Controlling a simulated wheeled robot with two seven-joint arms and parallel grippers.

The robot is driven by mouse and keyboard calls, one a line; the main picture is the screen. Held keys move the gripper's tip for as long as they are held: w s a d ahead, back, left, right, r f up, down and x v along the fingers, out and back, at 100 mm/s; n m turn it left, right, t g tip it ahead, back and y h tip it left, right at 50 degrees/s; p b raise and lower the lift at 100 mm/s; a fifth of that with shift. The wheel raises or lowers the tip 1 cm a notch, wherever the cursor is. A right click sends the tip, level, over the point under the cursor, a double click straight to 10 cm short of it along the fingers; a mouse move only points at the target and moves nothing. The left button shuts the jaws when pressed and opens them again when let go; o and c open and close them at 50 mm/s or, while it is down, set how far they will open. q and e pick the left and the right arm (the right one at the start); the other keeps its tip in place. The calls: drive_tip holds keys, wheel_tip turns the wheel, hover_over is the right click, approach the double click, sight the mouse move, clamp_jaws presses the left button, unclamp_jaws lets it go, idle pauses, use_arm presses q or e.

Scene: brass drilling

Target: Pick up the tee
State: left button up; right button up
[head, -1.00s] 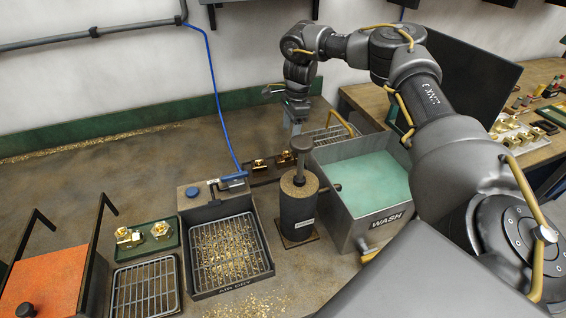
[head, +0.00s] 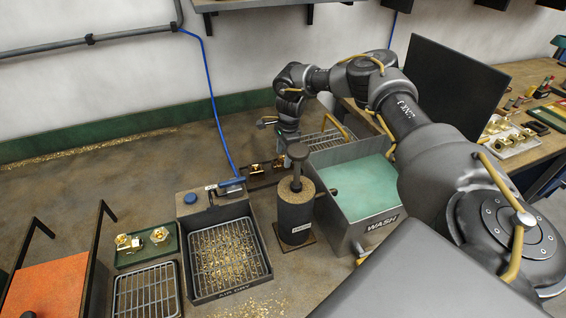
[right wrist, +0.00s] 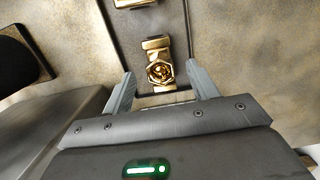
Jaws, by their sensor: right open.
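A brass fitting with a hex face (right wrist: 158,68), which looks like the tee, lies on a dark tray (right wrist: 172,18). In the right wrist view it sits between and just ahead of my right gripper's fingertips (right wrist: 160,82). The fingers are spread and empty. In the head view my right gripper (head: 286,138) is low behind the press, above the right end of the dark tray (head: 268,178). The press handle hides part of this area. Another brass fitting (head: 257,169) lies farther left on that tray. My left gripper is not in view.
The black press cylinder (head: 295,220) stands in front of the dark tray. The wash tank (head: 345,235) is to its right, with a wire rack (head: 322,146) behind. A chip basket (head: 228,290) and a green tray (head: 133,261) with brass parts are left.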

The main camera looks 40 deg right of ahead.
drive_tip(key=shift+w+a+f, duration=0.1)
drive_tip(key=shift+f, duration=1.3)
drive_tip(key=shift+c, duration=0.5)
clamp_jaws()
